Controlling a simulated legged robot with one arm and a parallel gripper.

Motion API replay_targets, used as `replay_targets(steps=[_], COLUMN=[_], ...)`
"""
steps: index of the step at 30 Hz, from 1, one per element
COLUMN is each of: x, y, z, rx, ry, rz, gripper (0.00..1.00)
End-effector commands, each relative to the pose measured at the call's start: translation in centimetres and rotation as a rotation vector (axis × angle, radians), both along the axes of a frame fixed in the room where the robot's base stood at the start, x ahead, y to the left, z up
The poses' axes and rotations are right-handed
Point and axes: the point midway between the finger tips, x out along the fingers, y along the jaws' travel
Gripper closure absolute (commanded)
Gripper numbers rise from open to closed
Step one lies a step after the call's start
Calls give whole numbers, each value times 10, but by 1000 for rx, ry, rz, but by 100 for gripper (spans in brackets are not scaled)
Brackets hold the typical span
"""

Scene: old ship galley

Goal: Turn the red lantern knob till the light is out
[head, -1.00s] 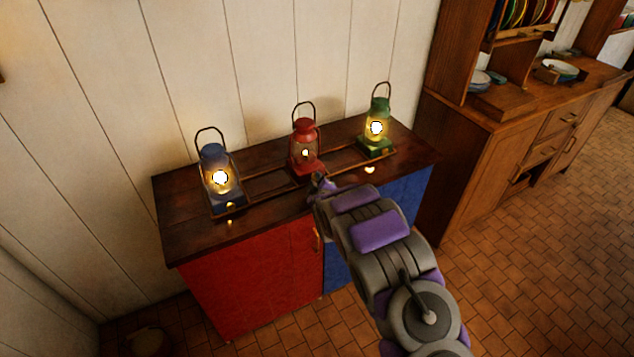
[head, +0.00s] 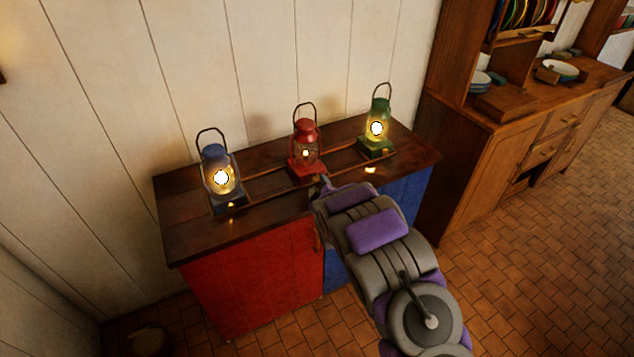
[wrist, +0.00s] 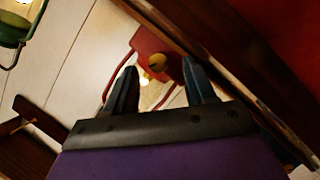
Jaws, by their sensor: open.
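The red lantern (head: 306,131) stands upright in the middle of the cabinet top, with a small glow in its glass, weaker than its neighbours'. In the wrist view its red base (wrist: 150,44) carries a round brass knob (wrist: 157,62). My gripper (wrist: 158,68) is open, its two dark fingertips on either side of the knob with gaps showing; I cannot tell how deep the knob sits between them. In the head view my gripper (head: 321,184) is at the front of the red base, and the knob is hidden there.
A lit blue lantern (head: 218,167) stands at left and a lit green lantern (head: 377,122) at right on the dark wooden top (head: 190,228). A thin wooden rail (head: 265,186) runs between lanterns. A white plank wall (head: 270,50) is behind; a wooden dresser (head: 480,165) stands right.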

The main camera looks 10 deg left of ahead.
Motion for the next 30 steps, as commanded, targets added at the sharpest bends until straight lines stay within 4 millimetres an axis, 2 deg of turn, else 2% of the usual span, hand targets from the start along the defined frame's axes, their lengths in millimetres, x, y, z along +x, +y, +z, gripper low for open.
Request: replay_targets(steps=[21, 30], x=[-103, -130], y=[-30, -38], z=[31, 38], rx=[-2, 0], ry=[-1, -4], rz=[1, 0], gripper=[45, 45])
